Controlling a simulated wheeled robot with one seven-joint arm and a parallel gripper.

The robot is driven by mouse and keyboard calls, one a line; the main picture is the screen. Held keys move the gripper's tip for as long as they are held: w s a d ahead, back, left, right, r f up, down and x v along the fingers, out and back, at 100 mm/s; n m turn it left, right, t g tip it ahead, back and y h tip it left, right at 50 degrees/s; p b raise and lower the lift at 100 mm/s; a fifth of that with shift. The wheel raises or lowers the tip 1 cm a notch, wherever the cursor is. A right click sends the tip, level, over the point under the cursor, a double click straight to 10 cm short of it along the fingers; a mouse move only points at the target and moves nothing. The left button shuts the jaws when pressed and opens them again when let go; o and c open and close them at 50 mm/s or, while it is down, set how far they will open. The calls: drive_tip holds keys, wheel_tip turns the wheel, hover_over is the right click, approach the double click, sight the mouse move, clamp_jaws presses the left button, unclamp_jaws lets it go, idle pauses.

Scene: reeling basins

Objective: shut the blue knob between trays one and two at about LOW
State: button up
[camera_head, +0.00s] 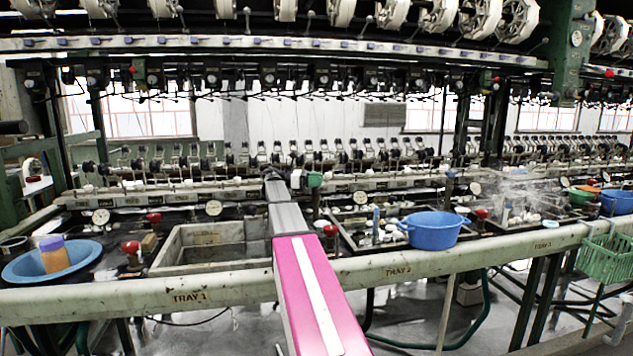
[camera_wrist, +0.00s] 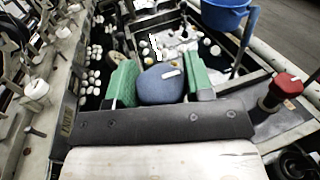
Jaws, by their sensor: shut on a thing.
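The blue knob (camera_wrist: 160,90) sits between the two green fingers of my gripper (camera_wrist: 160,72) in the wrist view. The fingers close on it from both sides. A short white mark shows on its top, slanting up to the right. Any scale or LOW lettering around the knob is hidden or too small to read. In the head view my gripper (camera_head: 314,180) is at the far end of my arm, over the gap between the basin of tray one (camera_head: 160,262) and the basin of tray two (camera_head: 345,238). The knob is hidden there.
A red knob (camera_head: 330,231) stands near my arm; it also shows at right in the wrist view (camera_wrist: 286,84). A blue bowl (camera_head: 433,231) sits on tray two's front edge. A blue basin with an orange cup (camera_head: 54,255) is at left. The long front rail (camera_head: 130,299) runs across.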

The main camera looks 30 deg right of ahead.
drive_tip(key=o, duration=0.9)
drive_tip(key=v, duration=1)
drive_tip(key=shift+w+a, duration=0.25)
drive_tip(key=shift+a, duration=0.05)
